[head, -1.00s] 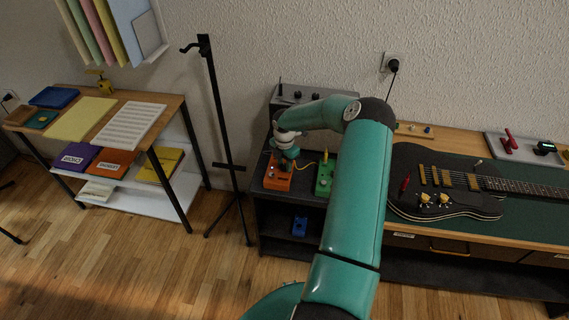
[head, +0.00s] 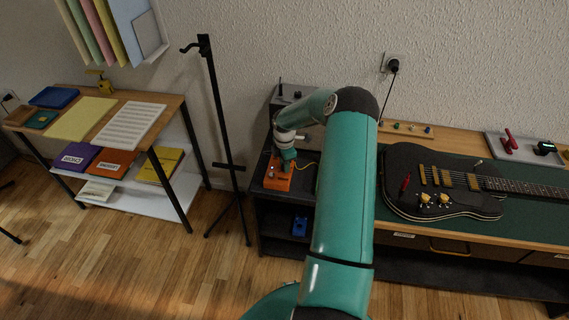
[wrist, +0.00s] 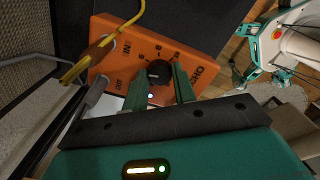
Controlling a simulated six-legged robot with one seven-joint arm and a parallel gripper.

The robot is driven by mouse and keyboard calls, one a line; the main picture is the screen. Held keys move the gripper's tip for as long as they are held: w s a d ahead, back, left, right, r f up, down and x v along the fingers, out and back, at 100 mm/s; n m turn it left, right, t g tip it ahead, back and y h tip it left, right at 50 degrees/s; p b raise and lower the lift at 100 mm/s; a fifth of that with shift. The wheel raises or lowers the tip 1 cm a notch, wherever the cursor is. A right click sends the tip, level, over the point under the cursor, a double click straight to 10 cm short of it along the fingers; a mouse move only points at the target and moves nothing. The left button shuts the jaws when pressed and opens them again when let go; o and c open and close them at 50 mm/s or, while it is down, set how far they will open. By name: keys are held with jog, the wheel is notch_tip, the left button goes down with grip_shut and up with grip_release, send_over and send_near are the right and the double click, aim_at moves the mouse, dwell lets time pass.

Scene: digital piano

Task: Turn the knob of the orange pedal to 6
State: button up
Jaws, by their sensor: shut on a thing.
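The orange pedal (head: 278,176) sits on the dark shelf top beside the wall in the head view. In the wrist view the orange pedal (wrist: 205,50) fills the upper middle, with printed lettering and marks around its black knob (wrist: 158,71). My gripper (wrist: 160,84) is over the pedal, its two green fingers on either side of the knob, shut on it. The knob's pointer and the mark it faces are too small to read. In the head view my gripper (head: 287,160) hides part of the pedal and the knob.
A yellow cable (wrist: 110,45) with a plug runs from the pedal's side, close to my gripper. A grey amplifier (head: 287,96) stands behind. A black guitar (head: 430,185) lies on the bench to the right. A thin black stand (head: 218,120) rises left of the shelf.

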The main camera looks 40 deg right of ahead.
jog(key=m, duration=0.5)
dwell(0.5)
jog(key=o, duration=1)
jog(key=shift+r, duration=0.1)
notch_tip(320, 180, up, 14)
dwell(0.4)
